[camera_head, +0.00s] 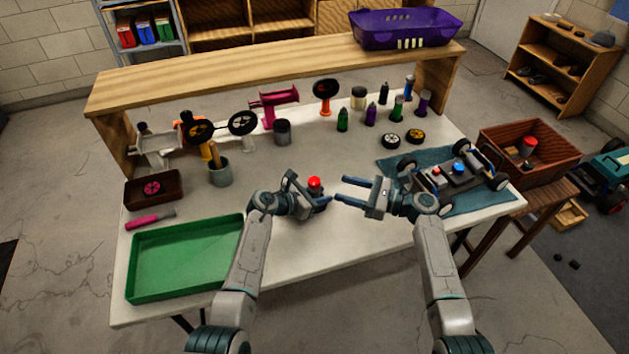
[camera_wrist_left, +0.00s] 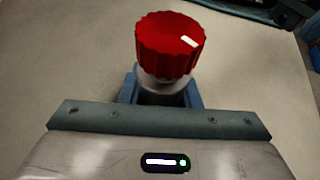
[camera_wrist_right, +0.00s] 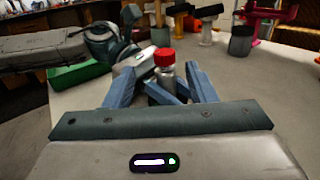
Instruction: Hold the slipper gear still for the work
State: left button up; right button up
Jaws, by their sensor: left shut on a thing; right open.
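My left gripper (camera_head: 318,204) is shut on a small bottle with a ribbed red cap (camera_head: 314,183). The red cap also shows large in the left wrist view (camera_wrist_left: 170,45), upright, with the fingers around the body below it. My right gripper (camera_head: 340,190) is open and empty, just right of the bottle. In the right wrist view the bottle (camera_wrist_right: 166,75) stands ahead, between and beyond the open fingers. A pink gear-like part (camera_head: 152,188) lies in a small brown tray at the left. I cannot tell whether it is the slipper gear.
A green tray (camera_head: 135,280) lies at the front left, with a pink-handled tool (camera_head: 150,219) behind it. A car chassis (camera_head: 480,183) sits on a teal mat (camera_head: 470,207) at the right. Bottles, wheels and stands line the back. The table's front middle is clear.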

aim_at(314, 181)
jog(key=shift+s+d+f+m+t+h, duration=0.2)
jog(key=shift+s+d+f+t, duration=0.1)
jog(key=shift+d+t, duration=0.15)
jog(key=shift+s+d+f+m+t+h, duration=0.1)
jog(key=shift+s+d+f+m+t, duration=0.1)
jog(key=shift+s+d+f+t, duration=0.15)
jog(key=x, duration=1.1)
jog(key=shift+w+a, duration=0.2)
jog(key=shift+a, duration=0.1)
jog(key=shift+c, duration=0.4)
jog(key=c, duration=0.9)
